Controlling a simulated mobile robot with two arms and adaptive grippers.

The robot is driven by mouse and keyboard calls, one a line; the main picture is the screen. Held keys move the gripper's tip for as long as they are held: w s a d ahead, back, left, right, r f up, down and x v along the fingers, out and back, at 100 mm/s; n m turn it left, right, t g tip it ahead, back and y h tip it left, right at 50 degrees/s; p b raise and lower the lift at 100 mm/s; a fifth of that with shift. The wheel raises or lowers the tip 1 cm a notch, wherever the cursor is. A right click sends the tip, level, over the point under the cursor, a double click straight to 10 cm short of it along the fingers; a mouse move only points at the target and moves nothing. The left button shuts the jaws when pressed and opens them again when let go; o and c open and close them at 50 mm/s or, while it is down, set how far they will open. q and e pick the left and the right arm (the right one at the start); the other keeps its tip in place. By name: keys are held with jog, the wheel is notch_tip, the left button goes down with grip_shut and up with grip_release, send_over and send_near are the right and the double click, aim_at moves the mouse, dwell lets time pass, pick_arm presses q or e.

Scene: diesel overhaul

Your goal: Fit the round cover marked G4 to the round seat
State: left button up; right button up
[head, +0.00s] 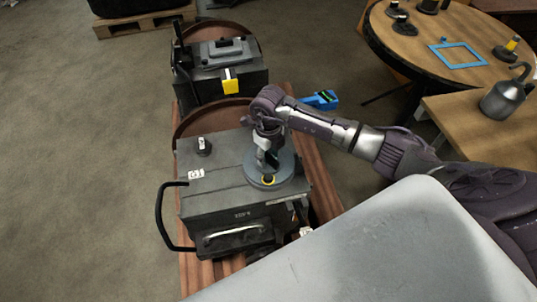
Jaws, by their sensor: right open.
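A grey round disc (286,168) lies flat on the top right of the near dark machine box (216,204). It has a yellow ring or mark at its front edge. No G4 marking is readable, and I cannot tell whether the disc is the cover, the seat, or one on the other. My right gripper (266,158) is open and points down over the middle of the disc. Whether its fingers touch a knob or handle there is hidden. My left gripper is not in view.
The near box has a small knob (204,146), a white label, a black side handle (160,222) and a front grip. A second box (212,82) with a yellow tag stands behind. A blue device (321,100) lies right. Tables (400,48) with parts stand right; floor at left is clear.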

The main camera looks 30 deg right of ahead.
notch_tip(320, 180, up, 12)
jog(key=shift+f, duration=0.15)
jog(key=shift+f, duration=0.1)
dwell(0.8)
